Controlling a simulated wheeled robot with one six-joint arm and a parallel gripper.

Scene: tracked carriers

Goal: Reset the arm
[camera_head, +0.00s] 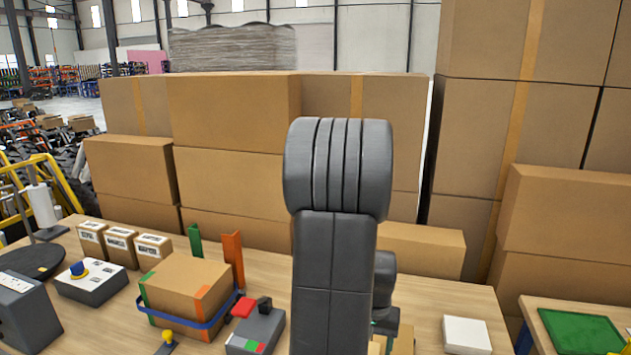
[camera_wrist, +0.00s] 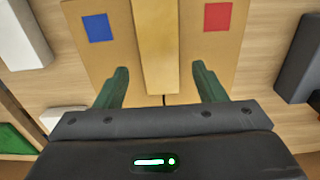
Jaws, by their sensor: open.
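My gripper (camera_wrist: 163,92) shows in the wrist view with its two green fingers apart and nothing between the tips. Ahead of the fingers lies a brown cardboard surface with a lighter strip (camera_wrist: 155,45) down its middle. A blue square (camera_wrist: 97,28) is on its left part and a red square (camera_wrist: 217,16) on its right part. I cannot tell the gap between the fingers and the cardboard.
A cardboard box (camera_head: 185,290) with a blue band stands on the wooden table, left of my arm. A grey box with coloured buttons (camera_head: 255,330) is beside it. A white block (camera_head: 466,334) lies at right. Large stacked cartons (camera_head: 235,110) wall off the back.

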